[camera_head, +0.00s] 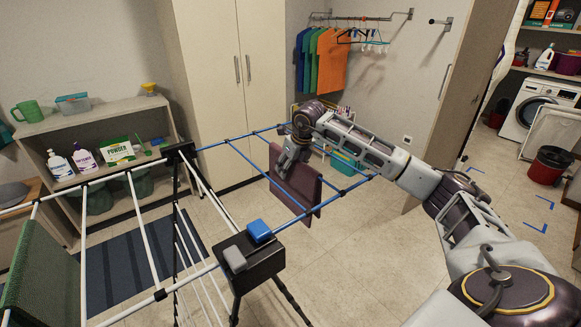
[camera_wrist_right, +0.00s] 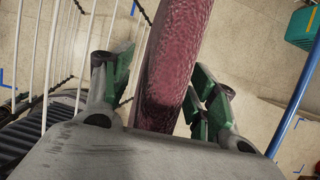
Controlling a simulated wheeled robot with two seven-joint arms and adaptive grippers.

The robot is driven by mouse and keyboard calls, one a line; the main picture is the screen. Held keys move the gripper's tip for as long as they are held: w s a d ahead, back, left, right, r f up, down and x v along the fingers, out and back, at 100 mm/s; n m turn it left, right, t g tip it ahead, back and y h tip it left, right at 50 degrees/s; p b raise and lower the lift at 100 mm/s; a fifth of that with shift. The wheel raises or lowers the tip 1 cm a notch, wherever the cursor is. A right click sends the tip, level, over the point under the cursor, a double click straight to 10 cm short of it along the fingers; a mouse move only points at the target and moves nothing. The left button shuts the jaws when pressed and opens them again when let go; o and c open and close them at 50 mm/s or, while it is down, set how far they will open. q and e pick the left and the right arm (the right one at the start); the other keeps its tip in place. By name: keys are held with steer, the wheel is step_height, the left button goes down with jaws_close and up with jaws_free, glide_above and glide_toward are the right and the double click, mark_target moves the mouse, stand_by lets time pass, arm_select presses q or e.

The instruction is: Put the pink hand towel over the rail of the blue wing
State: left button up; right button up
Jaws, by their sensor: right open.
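The pink hand towel (camera_head: 305,192) looks dark pink and hangs down among the rails of the blue wing (camera_head: 346,190). It appears folded over a middle rail, though that rail is hidden under it. My right gripper (camera_head: 287,163) is at the towel's upper left part. In the right wrist view the towel (camera_wrist_right: 176,70) runs as a thick fold between the green-padded fingers. The fingers stand apart with gaps to each side of the towel, so the gripper is open. My left gripper is not in view.
The drying rack's white wing (camera_head: 140,222) holds a green towel (camera_head: 42,280) at left. A black hinge block with a blue button (camera_head: 259,231) sits at the wing's near corner. A shelf (camera_head: 95,113) and cupboard (camera_head: 215,80) stand behind. Floor right of the rack is clear.

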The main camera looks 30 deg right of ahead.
steer(key=shift+r, duration=0.15)
steer(key=shift+v, duration=5.95)
